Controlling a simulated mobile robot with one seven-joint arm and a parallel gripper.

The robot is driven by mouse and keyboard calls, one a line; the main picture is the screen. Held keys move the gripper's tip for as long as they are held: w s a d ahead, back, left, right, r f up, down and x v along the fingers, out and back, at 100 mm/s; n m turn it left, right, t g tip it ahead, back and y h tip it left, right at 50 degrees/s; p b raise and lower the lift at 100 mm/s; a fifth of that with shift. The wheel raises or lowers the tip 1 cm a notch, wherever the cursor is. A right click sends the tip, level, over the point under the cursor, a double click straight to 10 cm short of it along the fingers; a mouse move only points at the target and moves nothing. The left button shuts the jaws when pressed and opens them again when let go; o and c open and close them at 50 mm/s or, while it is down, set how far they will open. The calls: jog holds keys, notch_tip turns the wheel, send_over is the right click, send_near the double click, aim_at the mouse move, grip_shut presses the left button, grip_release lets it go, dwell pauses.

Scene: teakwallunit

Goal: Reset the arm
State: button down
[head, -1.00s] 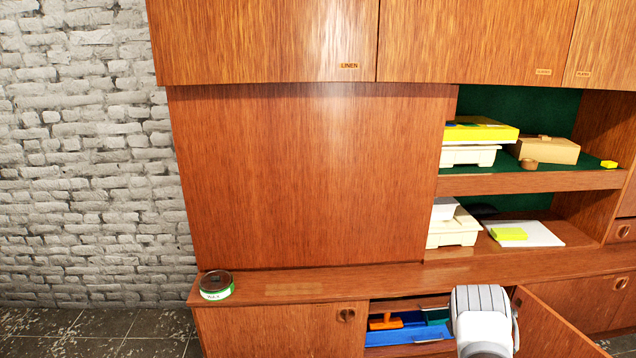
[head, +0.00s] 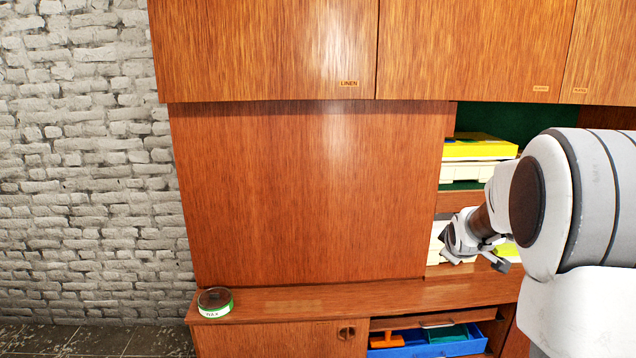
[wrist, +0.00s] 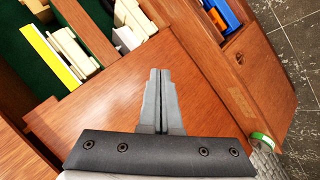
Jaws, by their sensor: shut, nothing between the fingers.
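My gripper (head: 500,254) is raised in front of the open shelves at the right of the head view, with my arm reaching in from the right edge. The wrist view shows the fingers of my gripper (wrist: 158,98) shut together with nothing between them. They are in front of the wall unit's large wooden panel (head: 300,190), apart from any object. My arm hides much of the right side of the unit in the head view.
A round green-and-white tin (head: 215,303) stands at the ledge's left end. Below, an open compartment holds a blue tray (head: 430,346) with an orange item (head: 386,340). A yellow box (head: 478,147) sits on the upper shelf. The ledge (head: 320,300) is mostly clear.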

jog(key=s+a+r+m+g+y, duration=0.15)
jog(key=s+a+r, duration=0.3)
jog(key=s, duration=0.45)
jog(key=s+a+r+m+g, duration=0.1)
jog(key=s+a+r+m, duration=0.2)
jog(key=s+a, duration=0.45)
jog(key=s+a+f+m+g+y, duration=0.1)
jog(key=s+a+m, duration=0.1)
jog(key=s, duration=0.8)
jog(key=s+a+f+m+g+y, duration=0.1)
jog(key=s+a+m, duration=0.1)
jog(key=s, duration=0.7)
notch_tip(320, 180, up, 19)
jog(key=s+p, duration=0.1)
jog(key=p, duration=1.8)
jog(key=shift+a+r+p, duration=0.15)
jog(key=shift+a+p, duration=0.1)
jog(key=shift+p, duration=0.15)
jog(key=shift+d, duration=0.15)
